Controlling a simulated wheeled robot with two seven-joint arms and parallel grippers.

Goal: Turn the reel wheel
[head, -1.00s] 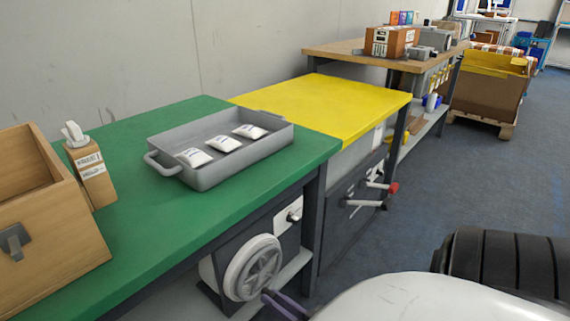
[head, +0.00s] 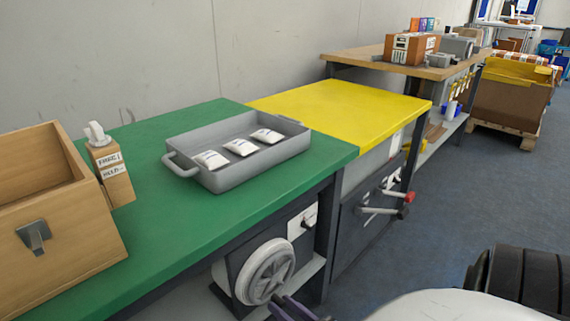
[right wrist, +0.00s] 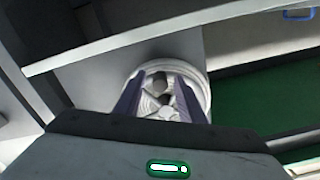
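The reel wheel (head: 265,272) is a light grey spoked disc on the front of a dark unit under the green table. It also shows in the right wrist view (right wrist: 204,88), facing the camera. My right gripper (head: 284,303) is at the wheel's lower right in the head view. In the right wrist view its two purple fingers (right wrist: 158,92) are apart, in front of the wheel's face, with the hub and spokes visible between them. I cannot tell whether they touch it. My left gripper is not in view.
On the green table (head: 195,230) are a grey tray (head: 240,176) with white packets, a small labelled box (head: 112,178) and a wooden box (head: 60,225). A yellow table (head: 345,105) adjoins it. Red-tipped levers (head: 386,208) stick out beneath.

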